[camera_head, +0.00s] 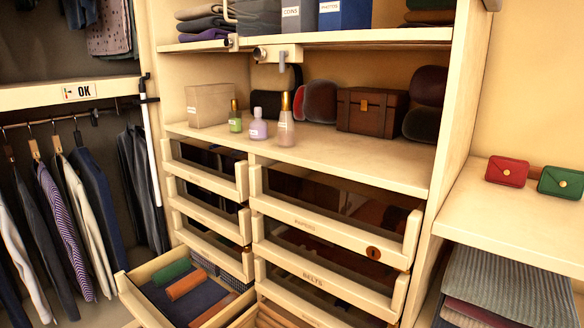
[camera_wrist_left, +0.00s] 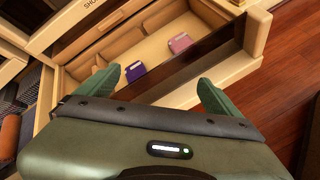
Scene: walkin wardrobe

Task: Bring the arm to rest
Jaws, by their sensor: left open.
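My left gripper (camera_wrist_left: 157,82) shows in the left wrist view, its two green fingers spread wide with nothing between them. It is above an open drawer (camera_wrist_left: 258,35). Whether it touches the drawer cannot be told. Inside the drawer are a small purple item (camera_wrist_left: 136,71) and a small pink item (camera_wrist_left: 180,42), both beyond the fingertips. Neither arm shows in the head view, and my right gripper is in neither view.
An open drawer with rolled cloths (camera_head: 185,285) juts out low in the head view. Closed drawers (camera_head: 320,230) stand beside it under a shelf with bottles (camera_head: 286,128) and a brown box (camera_head: 371,111). Clothes hang at left. Wooden floor (camera_wrist_left: 285,75) is clear at right.

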